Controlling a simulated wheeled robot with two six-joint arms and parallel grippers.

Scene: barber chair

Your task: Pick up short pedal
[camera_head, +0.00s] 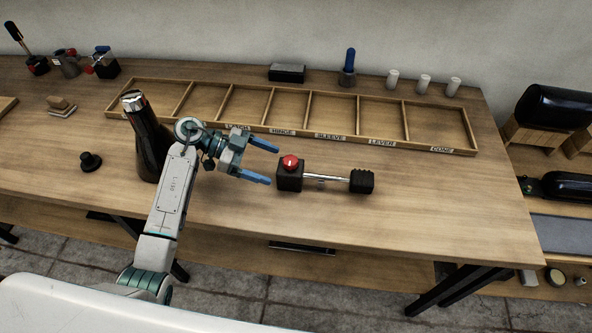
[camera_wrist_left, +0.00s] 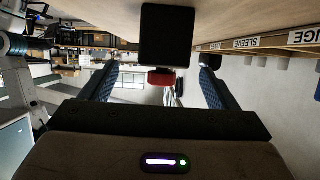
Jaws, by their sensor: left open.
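The short pedal (camera_head: 325,178) lies on the wooden table, with a black block bearing a red knob at its left end, a metal rod, and a ribbed black pad at its right end. My left gripper (camera_head: 266,163) is open, its blue fingers pointing right, just left of the black block and apart from it. In the left wrist view the pedal's black block (camera_wrist_left: 167,36) and red knob show ahead between the two open fingers (camera_wrist_left: 155,88). Nothing is held. My right gripper is not in view.
A labelled divided wooden tray (camera_head: 290,132) lies behind the pedal, its compartments empty. A dark bottle (camera_head: 147,140) stands beside my left arm. A black knob (camera_head: 90,161) sits at left. White cylinders (camera_head: 424,81) stand at the back. The table right of the pedal is clear.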

